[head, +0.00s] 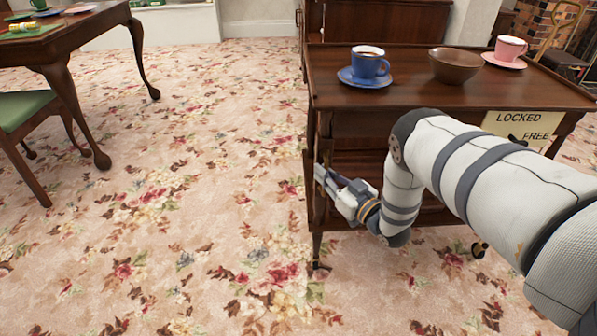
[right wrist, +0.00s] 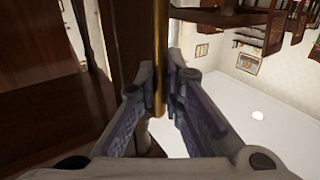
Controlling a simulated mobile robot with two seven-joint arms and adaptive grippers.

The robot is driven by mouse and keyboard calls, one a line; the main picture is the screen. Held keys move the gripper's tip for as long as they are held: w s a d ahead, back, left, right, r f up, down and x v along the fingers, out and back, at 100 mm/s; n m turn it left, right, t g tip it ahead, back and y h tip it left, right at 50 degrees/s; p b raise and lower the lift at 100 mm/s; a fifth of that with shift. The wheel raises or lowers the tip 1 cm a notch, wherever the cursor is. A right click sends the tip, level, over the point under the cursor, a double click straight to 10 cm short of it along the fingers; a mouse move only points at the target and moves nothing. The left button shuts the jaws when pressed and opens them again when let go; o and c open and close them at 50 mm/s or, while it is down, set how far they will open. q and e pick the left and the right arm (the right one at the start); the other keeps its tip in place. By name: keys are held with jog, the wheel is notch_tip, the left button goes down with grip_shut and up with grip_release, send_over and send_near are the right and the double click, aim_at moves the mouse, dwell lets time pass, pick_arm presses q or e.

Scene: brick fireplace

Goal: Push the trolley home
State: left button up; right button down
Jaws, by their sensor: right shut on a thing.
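The trolley (head: 440,92) is dark wood and stands at the right of the head view. On its top are a blue cup on a saucer (head: 368,67), a brown bowl (head: 455,65) and a pink cup on a saucer (head: 507,50). A card (head: 523,128) on its front reads LOCKED and FREE; I cannot tell the setting of the dark lever by it. My right gripper (head: 323,182) is at the trolley's left end, below the top. In the right wrist view its fingers (right wrist: 163,100) are shut on a thin brass bar (right wrist: 160,45). My left gripper is out of view.
A table (head: 38,45) and a green-seated chair (head: 22,108) stand at the left. A dark cabinet (head: 385,20) is behind the trolley, and a brick fireplace (head: 555,20) is at the far right. The flowered carpet (head: 200,180) is clear between table and trolley.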

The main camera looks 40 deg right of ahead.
jog(key=s+d, duration=0.3)
jog(key=d, duration=0.2)
jog(key=shift+s+d, duration=0.15)
jog(key=shift+s, duration=0.25)
jog(key=shift+f, duration=0.1)
jog(key=c, duration=1.7)
grip_release()
jog(key=s, duration=1.2)
